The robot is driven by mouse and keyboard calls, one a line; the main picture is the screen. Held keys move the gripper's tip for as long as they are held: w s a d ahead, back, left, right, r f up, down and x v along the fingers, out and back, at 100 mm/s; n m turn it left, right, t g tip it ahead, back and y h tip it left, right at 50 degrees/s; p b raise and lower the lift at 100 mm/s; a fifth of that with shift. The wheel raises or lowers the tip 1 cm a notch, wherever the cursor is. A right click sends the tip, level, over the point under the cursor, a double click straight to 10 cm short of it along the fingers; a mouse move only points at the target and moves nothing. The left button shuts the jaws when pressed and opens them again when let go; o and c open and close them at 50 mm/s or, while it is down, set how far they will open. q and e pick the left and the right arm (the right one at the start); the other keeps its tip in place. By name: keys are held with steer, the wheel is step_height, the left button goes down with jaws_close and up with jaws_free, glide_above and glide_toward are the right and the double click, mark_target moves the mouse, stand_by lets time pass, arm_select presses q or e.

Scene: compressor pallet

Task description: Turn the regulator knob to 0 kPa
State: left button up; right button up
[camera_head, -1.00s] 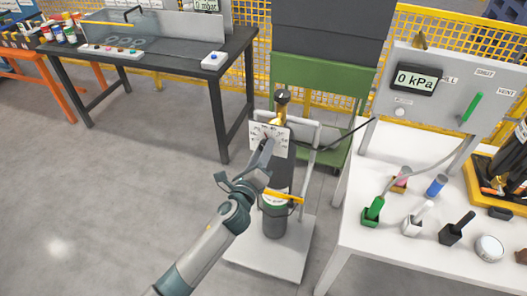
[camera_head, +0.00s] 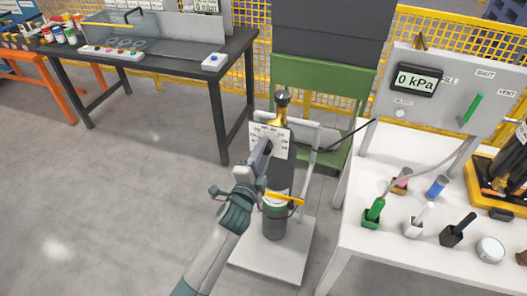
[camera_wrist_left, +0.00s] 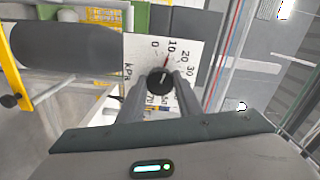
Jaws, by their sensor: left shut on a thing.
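The regulator knob (camera_wrist_left: 160,82) is a black round knob on a white dial plate (camera_wrist_left: 138,48) marked in kPa. In the wrist view a red pointer line above the knob points close to the 10 mark. My left gripper (camera_wrist_left: 161,86) is shut on the knob, one finger on each side. In the head view the left gripper (camera_head: 265,148) reaches the dial plate (camera_head: 278,135) from the front and hides the knob. The plate is on a dark gas cylinder (camera_head: 274,225). My right gripper is not in view.
The cylinder stands on a pale trolley (camera_head: 262,262) with a yellow strap (camera_head: 285,199). A white table (camera_head: 370,255) with several coloured tools is at right. The panel display (camera_head: 415,80) reads 0 kPa. A dark workbench (camera_head: 170,60) stands behind left; the floor left is clear.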

arm_select(q)
steer(key=n, duration=0.6)
steer(key=shift+f+p, duration=0.1)
steer(key=shift+p, duration=0.2)
steer(key=o, duration=1)
steer(key=shift+o, duration=0.2)
steer(key=shift+s, duration=0.15)
steer(key=b+v, duration=0.4)
steer(key=v, duration=1.3)
steer(key=shift+a, duration=0.1)
